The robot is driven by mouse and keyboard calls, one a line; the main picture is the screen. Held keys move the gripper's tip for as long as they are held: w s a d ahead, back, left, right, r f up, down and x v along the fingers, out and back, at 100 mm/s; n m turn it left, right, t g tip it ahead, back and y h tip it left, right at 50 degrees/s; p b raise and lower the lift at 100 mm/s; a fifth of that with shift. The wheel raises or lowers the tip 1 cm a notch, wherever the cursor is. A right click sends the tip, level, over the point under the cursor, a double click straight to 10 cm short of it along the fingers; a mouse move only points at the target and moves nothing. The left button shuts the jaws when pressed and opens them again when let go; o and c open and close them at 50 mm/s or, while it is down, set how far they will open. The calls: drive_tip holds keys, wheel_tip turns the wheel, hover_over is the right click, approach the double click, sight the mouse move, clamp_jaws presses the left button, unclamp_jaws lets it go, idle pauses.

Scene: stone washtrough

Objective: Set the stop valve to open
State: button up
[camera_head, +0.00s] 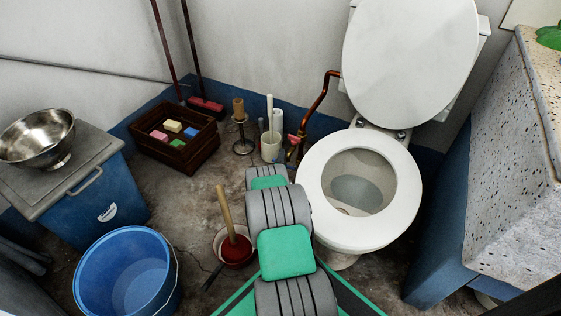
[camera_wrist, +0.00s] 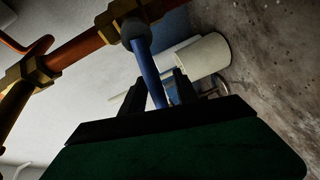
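The stop valve shows in the wrist view as a brass body (camera_wrist: 128,10) on a copper pipe (camera_wrist: 80,48), with a blue lever (camera_wrist: 147,62) sticking out from it toward my gripper. My gripper (camera_wrist: 158,80) has its two dark fingers apart, one on each side of the lever's lower end. Small gaps seem to show between lever and fingers; contact cannot be told. In the head view the copper pipe (camera_head: 323,92) runs down the wall left of the toilet to brass fittings (camera_head: 293,153). My arm hides the gripper there.
The toilet (camera_head: 312,192) stands close right of my arm. A plunger (camera_head: 235,248) and blue bucket (camera_head: 80,285) are nearer.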

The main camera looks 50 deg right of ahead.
clamp_jaws()
idle(0.3)
idle(1.1)
